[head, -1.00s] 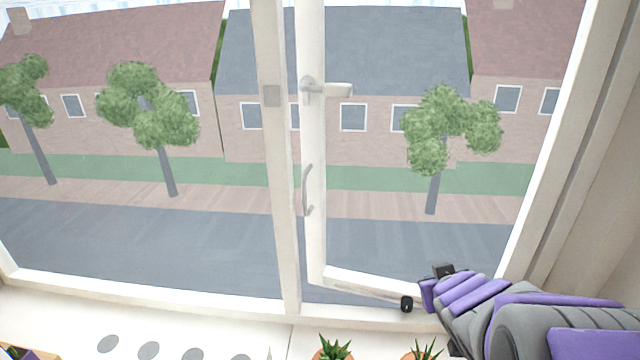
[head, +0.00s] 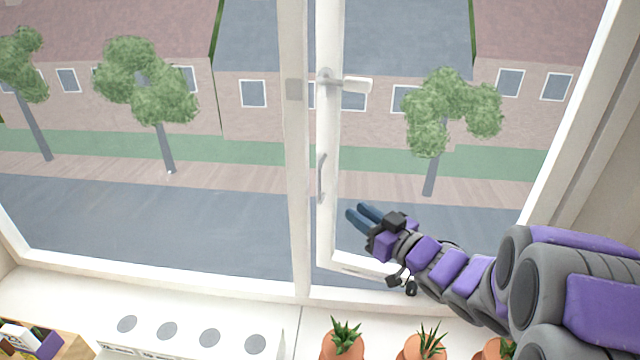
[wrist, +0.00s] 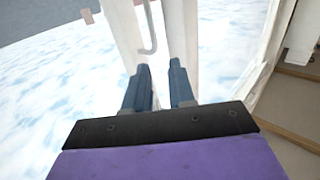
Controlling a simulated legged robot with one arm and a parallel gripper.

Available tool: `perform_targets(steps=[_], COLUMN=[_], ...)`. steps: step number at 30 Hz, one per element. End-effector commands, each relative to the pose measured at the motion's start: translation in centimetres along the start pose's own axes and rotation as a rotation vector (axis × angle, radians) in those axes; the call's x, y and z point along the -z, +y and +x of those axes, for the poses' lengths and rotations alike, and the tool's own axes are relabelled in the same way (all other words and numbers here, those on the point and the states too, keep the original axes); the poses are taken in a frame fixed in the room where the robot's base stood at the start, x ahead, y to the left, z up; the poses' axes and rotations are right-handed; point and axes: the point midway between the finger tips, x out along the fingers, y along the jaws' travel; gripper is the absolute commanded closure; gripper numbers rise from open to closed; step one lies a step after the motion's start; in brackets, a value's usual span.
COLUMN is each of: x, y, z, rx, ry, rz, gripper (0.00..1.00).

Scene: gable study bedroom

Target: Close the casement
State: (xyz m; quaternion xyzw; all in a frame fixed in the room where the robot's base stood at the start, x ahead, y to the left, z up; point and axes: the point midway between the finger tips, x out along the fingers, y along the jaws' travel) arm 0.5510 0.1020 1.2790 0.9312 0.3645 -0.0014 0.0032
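The casement (head: 328,130) is the white-framed window sash right of the central post (head: 298,160). It stands ajar, with a gap at its lower edge. A lever handle (head: 350,83) sits high on its stile and points right. A grey bow-shaped pull (head: 321,178) sits lower on the stile. My gripper (head: 358,211) is right of and slightly below the pull, apart from it. In the wrist view, my gripper (wrist: 159,66) has two blue fingers with an empty gap between them. The pull (wrist: 151,30) and white stile (wrist: 180,40) show beyond the fingertips.
Potted plants (head: 343,342) stand along the front right, below my arm. A white box with grey round spots (head: 168,331) lies on the left of the sill. A wooden book box (head: 70,345) is at the lower left. The right window jamb (head: 572,110) borders my arm.

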Motion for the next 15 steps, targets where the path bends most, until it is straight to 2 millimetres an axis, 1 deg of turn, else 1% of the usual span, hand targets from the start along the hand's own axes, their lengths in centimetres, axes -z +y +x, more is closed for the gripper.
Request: perform_targets(steps=[8,11,15], x=[0.0,0.0,-0.2], y=[1.0,0.9,0.4], z=[3.8,5.7,8.8], rx=[-0.001,-0.002,0.0], ry=[0.008,0.006,0.001], rz=[0.005,0.004,0.001], gripper=[0.76,0.76,0.76])
